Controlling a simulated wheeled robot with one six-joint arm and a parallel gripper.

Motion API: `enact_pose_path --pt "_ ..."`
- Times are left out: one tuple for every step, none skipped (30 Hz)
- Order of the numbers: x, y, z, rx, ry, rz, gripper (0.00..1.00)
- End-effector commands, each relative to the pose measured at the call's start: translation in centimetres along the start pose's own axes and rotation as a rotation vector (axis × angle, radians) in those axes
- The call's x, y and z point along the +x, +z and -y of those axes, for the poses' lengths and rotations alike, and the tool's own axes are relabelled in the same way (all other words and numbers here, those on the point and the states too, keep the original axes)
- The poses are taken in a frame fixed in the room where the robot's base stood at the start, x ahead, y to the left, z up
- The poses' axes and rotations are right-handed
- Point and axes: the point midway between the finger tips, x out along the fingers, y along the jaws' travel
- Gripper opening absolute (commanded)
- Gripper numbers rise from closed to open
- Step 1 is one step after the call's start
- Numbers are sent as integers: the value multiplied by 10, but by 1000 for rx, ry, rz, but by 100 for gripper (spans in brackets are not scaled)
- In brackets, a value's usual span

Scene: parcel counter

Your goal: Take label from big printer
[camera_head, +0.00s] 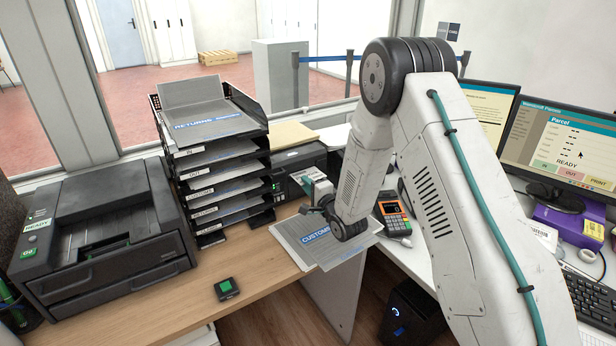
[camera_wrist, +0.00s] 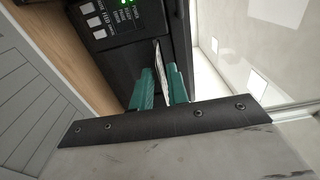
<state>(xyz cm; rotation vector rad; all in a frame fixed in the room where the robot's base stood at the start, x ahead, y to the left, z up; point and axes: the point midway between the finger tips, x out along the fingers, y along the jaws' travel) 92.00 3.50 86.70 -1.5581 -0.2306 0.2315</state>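A black printer (camera_head: 298,160) stands behind the tray stack, partly hidden by it and by my arm. The wrist view shows its dark front (camera_wrist: 135,60) with pale buttons and green lights. A narrow white label (camera_wrist: 161,62) sticks out from that front, seen nearly edge-on. My gripper (camera_wrist: 161,78) has its two teal fingers on either side of the label, apart from each other, with the label in the gap. In the head view my gripper (camera_head: 310,186) is at the printer's right front. Another large black printer (camera_head: 95,235) with a READY tag stands at the left.
A tall paper tray stack (camera_head: 215,170) stands left of my gripper. Papers marked CUSTOMS (camera_head: 318,240) lie below it. A card terminal (camera_head: 393,213) and monitors are to the right. A small black device with a green top (camera_head: 227,289) sits on the open wooden counter.

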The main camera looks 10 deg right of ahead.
Motion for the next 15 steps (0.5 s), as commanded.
enact_pose_path --pt "0 0 0 0 0 0 2" --pt "0 0 0 0 0 0 0" --pt "0 0 0 0 0 0 0" --pt "0 0 0 0 0 0 0" --pt "0 0 0 0 0 0 0" --pt "0 0 0 0 0 0 0" --pt "0 0 0 0 0 0 0" --pt "0 0 0 0 0 0 0" --pt "0 0 0 0 0 0 0" --pt "0 0 0 0 0 0 0" --pt "0 0 0 0 0 0 0" --pt "0 0 0 0 0 0 0" --pt "0 0 0 0 0 0 0" --pt "0 0 0 0 0 0 0" --pt "0 0 0 0 0 0 0"
